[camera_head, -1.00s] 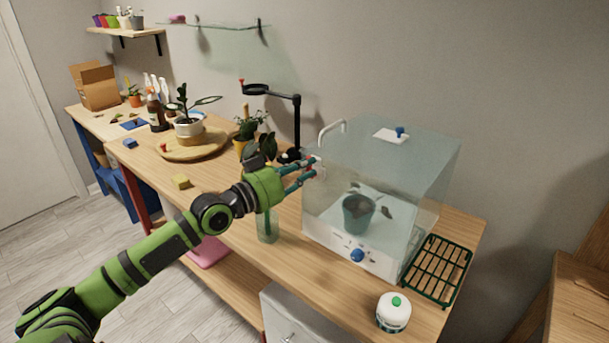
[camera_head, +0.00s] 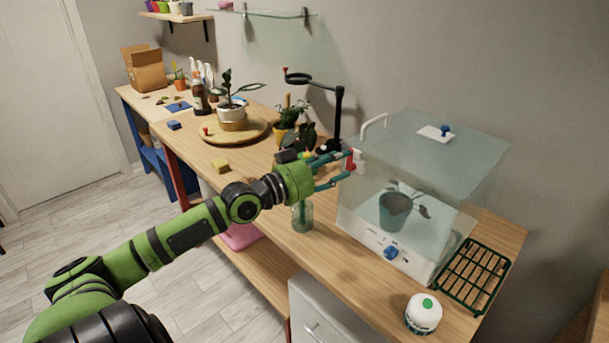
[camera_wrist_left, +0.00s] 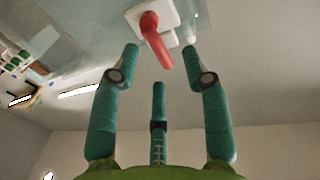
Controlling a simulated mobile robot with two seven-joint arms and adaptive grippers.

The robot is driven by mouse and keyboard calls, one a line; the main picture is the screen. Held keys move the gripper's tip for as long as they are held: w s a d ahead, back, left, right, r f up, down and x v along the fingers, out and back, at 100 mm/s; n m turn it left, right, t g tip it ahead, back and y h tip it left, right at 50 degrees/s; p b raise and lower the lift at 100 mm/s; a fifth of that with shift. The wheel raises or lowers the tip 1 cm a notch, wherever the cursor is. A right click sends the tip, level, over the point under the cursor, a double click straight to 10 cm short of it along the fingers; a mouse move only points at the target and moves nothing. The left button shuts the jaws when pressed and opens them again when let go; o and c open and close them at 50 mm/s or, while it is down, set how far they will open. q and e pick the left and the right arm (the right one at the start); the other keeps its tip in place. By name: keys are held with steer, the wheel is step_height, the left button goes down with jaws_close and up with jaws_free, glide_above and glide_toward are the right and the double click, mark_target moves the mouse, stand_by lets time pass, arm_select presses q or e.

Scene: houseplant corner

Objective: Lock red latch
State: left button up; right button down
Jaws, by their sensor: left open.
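The red latch (camera_head: 349,160) is a small curved lever on a white plate at the left side of the clear case (camera_head: 440,165). In the left wrist view the red latch (camera_wrist_left: 152,38) sticks out from its plate, just beyond and between the fingertips. My left gripper (camera_head: 345,165) is at the case's left side, its teal fingers spread around the latch's end. In the left wrist view the left gripper (camera_wrist_left: 162,62) is open with nothing between its fingers; I cannot tell whether a finger touches the latch. My right gripper is not in view.
A glass jar (camera_head: 302,218) stands on the bench just below my left gripper. A black ring stand (camera_head: 338,115) and potted plants are behind it.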

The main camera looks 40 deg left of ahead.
arm_select(q)
steer(key=v, duration=1)
steer(key=shift+d, duration=0.15)
steer(key=shift+s, duration=0.1)
stand_by(0.5)
